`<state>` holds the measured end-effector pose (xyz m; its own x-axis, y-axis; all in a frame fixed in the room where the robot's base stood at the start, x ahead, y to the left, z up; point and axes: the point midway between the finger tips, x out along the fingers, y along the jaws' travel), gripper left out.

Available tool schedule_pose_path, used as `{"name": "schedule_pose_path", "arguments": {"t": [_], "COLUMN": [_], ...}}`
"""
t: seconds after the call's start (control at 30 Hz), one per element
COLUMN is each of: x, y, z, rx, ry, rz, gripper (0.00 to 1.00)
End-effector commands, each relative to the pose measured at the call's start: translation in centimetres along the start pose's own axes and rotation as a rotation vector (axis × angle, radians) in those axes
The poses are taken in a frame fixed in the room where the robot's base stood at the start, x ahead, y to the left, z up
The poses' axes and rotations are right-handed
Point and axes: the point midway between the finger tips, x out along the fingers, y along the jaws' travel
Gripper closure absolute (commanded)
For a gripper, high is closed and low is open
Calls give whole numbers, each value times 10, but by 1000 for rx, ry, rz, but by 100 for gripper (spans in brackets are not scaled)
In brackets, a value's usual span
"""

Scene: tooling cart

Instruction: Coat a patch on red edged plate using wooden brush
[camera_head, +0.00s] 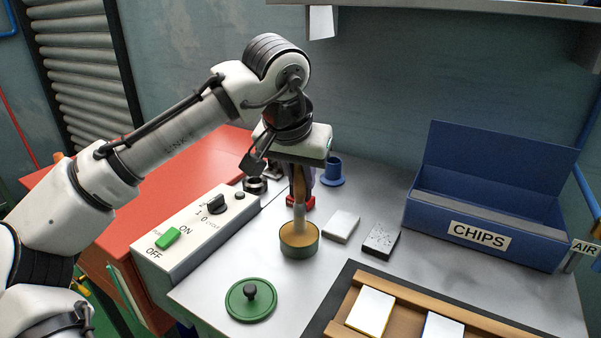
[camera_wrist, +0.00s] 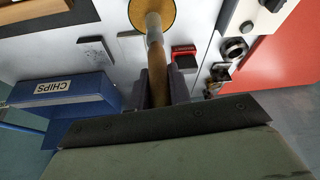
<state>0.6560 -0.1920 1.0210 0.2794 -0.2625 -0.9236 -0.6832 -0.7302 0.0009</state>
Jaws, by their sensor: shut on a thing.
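My gripper (camera_head: 299,178) is shut on the wooden handle of the brush (camera_head: 299,190) and holds it upright, pointing down. In the wrist view the brush (camera_wrist: 158,85) runs between the dark fingers to the pot (camera_wrist: 130,22). A wooden tray (camera_head: 344,308) at the front right holds a yellow-edged plate (camera_head: 371,310) and a second pale plate (camera_head: 443,327) with a bluish edge, cut off by the frame. No red-edged plate can be made out.
A green lid (camera_head: 251,300) lies in front of the pot. A pale block (camera_head: 341,226) and a dark speckled block (camera_head: 381,241) lie right of it. A blue CHIPS box (camera_head: 487,225) stands at the back right, a switch box (camera_head: 189,238) at the left.

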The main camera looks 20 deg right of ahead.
Motion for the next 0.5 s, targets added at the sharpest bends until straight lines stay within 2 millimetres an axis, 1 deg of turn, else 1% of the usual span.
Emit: {"name": "schedule_pose_path", "arguments": {"t": [0.5], "x": [5], "y": [0], "z": [2], "rx": [0], "ry": [0], "rz": [0], "gripper": [100]}}
